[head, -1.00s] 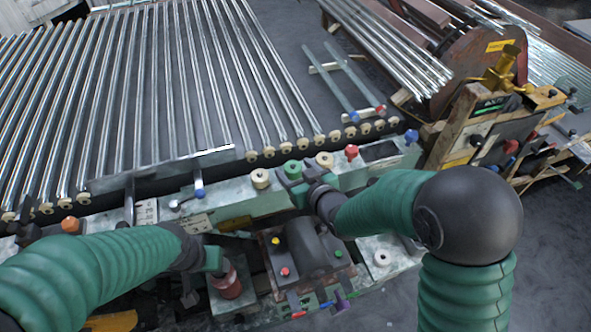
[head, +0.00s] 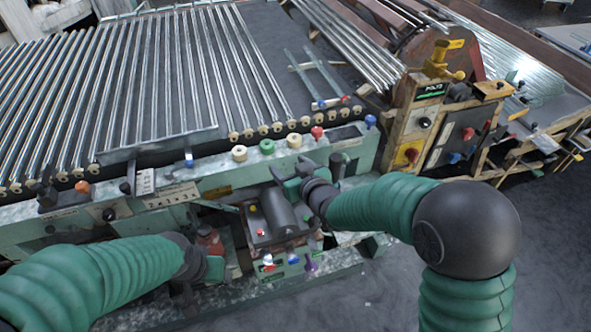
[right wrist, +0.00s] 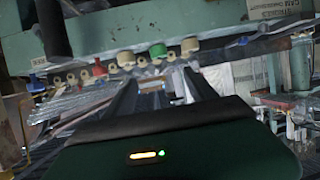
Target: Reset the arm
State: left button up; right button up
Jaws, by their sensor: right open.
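My right gripper (head: 282,180) is open and empty in the head view, near the front of the green bench and just behind a small box with a dark cylinder (head: 280,208). In the right wrist view its two dark fingers (right wrist: 157,84) stand apart with nothing clear between them. My left gripper (head: 214,268) is at the lower left of the head view, left of the box. Its fingers are too small and partly hidden to tell their opening. Both arms are bent, with green ribbed sleeves.
The bench (head: 222,180) carries a green knob (head: 267,146), cream knobs and a red knob (head: 317,132). Glass tubes (head: 150,80) lie on a rack behind it. A wooden control box (head: 415,125) stands right. Dark floor (head: 420,290) is open at lower right.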

jog(key=s+d+f+m+g+h, duration=0.1)
jog(key=s+d+f+g+h, duration=0.15)
jog(key=d, duration=0.35)
jog(key=s+d+f+m+g+h, duration=0.1)
jog(key=s+d, duration=0.3)
jog(key=d, duration=0.2)
jog(key=s+d+f+m+g+h, duration=0.1)
jog(key=s+d+g, duration=0.2)
jog(key=s, duration=0.6)
jog(key=s+d+f+m+g+h+p, duration=0.1)
jog(key=s+d+f+m+g, duration=0.1)
jog(key=s+d, duration=0.4)
jog(key=s+g, duration=0.1)
jog(key=s, duration=0.3)
jog(key=shift+s+d+f, duration=0.15)
jog(key=shift+s+f, duration=0.05)
jog(key=shift+f, duration=0.1)
jog(key=shift+h, duration=0.25)
